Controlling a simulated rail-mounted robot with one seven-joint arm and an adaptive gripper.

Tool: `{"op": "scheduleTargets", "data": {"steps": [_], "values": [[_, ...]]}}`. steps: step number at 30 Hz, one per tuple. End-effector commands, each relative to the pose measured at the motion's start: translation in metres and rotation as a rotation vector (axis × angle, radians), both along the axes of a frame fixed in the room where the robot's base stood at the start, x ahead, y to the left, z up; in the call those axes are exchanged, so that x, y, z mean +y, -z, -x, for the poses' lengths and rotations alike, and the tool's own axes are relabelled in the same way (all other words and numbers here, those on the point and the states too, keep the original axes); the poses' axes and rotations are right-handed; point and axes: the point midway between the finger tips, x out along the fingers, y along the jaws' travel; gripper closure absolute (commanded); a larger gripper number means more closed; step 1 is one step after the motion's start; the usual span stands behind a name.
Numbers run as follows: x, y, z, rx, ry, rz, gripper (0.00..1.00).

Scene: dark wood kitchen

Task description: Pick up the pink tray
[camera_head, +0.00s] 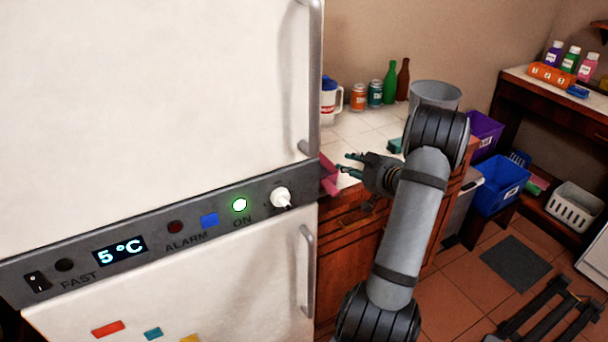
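The pink tray (328,176) shows as a small pink piece at the near left edge of the tiled counter. Most of it is hidden behind the fridge. My gripper (345,165) is just right of the pink piece, with its fingers pointing left toward it. The fingers look spread apart with nothing between them. I cannot tell whether a finger touches the tray.
The white fridge (150,90) fills the left side, close to my gripper. On the counter (352,128) stand a white jug (329,103), cans (358,98), bottles (390,84) and a grey bucket (436,95). A teal item (395,146) lies behind my gripper. Blue (498,187) and purple bins (484,131) stand right.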

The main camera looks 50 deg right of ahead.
Motion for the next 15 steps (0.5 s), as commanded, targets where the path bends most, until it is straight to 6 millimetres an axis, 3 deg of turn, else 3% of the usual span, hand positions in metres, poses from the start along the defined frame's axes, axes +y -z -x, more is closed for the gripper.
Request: {"op": "scheduleTargets", "data": {"steps": [6,15], "values": [[-0.01,0.013,-0.029,-0.005,0.006,-0.022,0.75],[-0.019,0.022,-0.054,-0.003,0.006,-0.021,0.75]]}}
